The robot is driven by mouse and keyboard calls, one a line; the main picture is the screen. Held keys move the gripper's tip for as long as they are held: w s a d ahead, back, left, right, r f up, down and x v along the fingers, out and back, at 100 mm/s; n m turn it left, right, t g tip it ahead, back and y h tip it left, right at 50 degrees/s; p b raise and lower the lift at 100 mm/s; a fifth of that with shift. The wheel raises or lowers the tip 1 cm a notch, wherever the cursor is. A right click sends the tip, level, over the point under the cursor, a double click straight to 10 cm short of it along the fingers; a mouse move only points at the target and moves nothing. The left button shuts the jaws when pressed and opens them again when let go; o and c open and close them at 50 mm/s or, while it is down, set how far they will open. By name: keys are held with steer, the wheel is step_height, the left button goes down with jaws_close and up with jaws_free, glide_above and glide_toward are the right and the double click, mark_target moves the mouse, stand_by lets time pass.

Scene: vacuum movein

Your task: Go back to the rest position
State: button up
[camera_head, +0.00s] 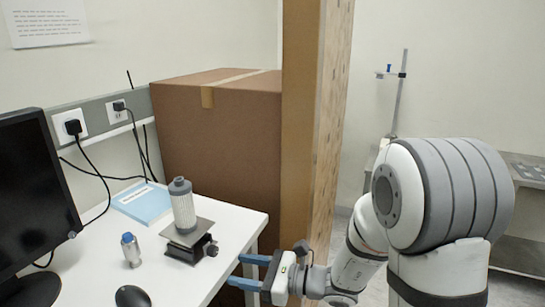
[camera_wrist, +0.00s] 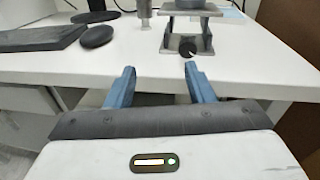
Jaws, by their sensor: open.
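My gripper (camera_head: 246,271) is open and empty, with two blue fingers apart at the front edge of the white table (camera_head: 223,215). The gripper also shows in the wrist view (camera_wrist: 158,75), with bare table between and beyond its fingertips. A small metal bottle (camera_head: 131,251) stands upright left of the jack.
A monitor (camera_head: 35,200) and a black mouse (camera_head: 132,297) are at the left. A blue booklet (camera_head: 143,202) lies at the back of the table. A large cardboard box (camera_head: 217,140) and a tall wooden post (camera_head: 318,130) stand behind. A metal stand (camera_head: 397,100) is at the right.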

steer(key=s+d+r+n+g+h+p, duration=0.1)
steer(key=s+d+n+g+h, duration=0.25)
steer(key=s+n, duration=0.25)
steer(key=s+d+n+g+h+p, duration=0.1)
steer(key=s+d+n+g+h, duration=0.1)
steer(key=s+n+g+h, duration=0.3)
steer(key=s+d+r+n+t+h, duration=0.1)
steer(key=d+r+n+t+h, duration=0.1)
steer(key=d, duration=0.6)
steer(key=s+d+r+n+t+h+p, duration=0.1)
steer(key=d+r+n+t+h, duration=0.1)
steer(key=d+n+t+h, duration=0.2)
steer(key=d+n+h, duration=0.2)
steer(key=d+n, duration=0.1)
steer(key=d, duration=0.1)
steer(key=shift+s+d+t, duration=0.25)
steer(key=shift+s+t, duration=0.1)
steer(key=shift+s, duration=0.05)
